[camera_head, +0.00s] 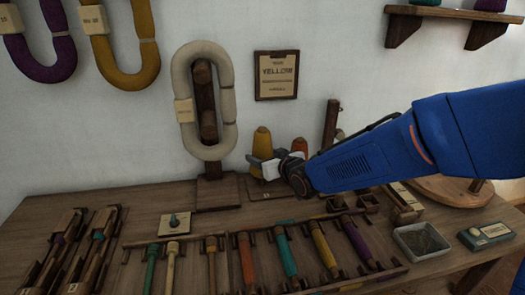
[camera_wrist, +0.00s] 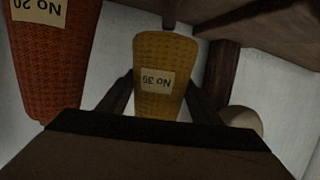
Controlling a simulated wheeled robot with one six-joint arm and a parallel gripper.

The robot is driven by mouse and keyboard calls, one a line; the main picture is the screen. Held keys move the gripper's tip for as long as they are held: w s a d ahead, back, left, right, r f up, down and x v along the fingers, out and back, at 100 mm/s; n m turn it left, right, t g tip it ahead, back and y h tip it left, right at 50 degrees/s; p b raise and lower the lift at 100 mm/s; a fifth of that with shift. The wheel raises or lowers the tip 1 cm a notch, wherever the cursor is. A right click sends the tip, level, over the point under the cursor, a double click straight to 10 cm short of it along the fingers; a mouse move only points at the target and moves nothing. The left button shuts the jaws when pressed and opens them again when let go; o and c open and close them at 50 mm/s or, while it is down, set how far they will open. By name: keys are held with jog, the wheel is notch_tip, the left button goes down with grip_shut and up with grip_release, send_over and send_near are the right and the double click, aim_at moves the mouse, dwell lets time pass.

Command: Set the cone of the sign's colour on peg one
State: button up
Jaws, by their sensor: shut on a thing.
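The sign (camera_head: 276,75) on the wall reads YELLOW. A yellow cone (camera_head: 262,141) is upright at the back of the table, its lower part hidden behind my gripper (camera_head: 272,167). In the wrist view the yellow cone (camera_wrist: 160,60), with a pale number label upside down, sits between my two fingers, which are shut on it. An orange cone (camera_head: 299,146) stands just right of it; it also shows at the left of the wrist view (camera_wrist: 50,45). I cannot tell which peg is peg one, or whether the yellow cone touches the wood below.
A wooden post with a cream hank (camera_head: 228,105) stands left of the gripper. A rack of coloured bobbins (camera_head: 247,262) fills the front. A grey tray (camera_head: 421,240) lies at right. A second post (camera_head: 331,122) stands behind my arm.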

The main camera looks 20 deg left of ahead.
aim_at(268, 150)
jog(key=shift+f, duration=2.25)
jog(key=o, duration=1.6)
jog(key=shift+f, duration=0.1)
jog(key=shift+r, duration=4.05)
jog(key=shift+s+d, duration=0.1)
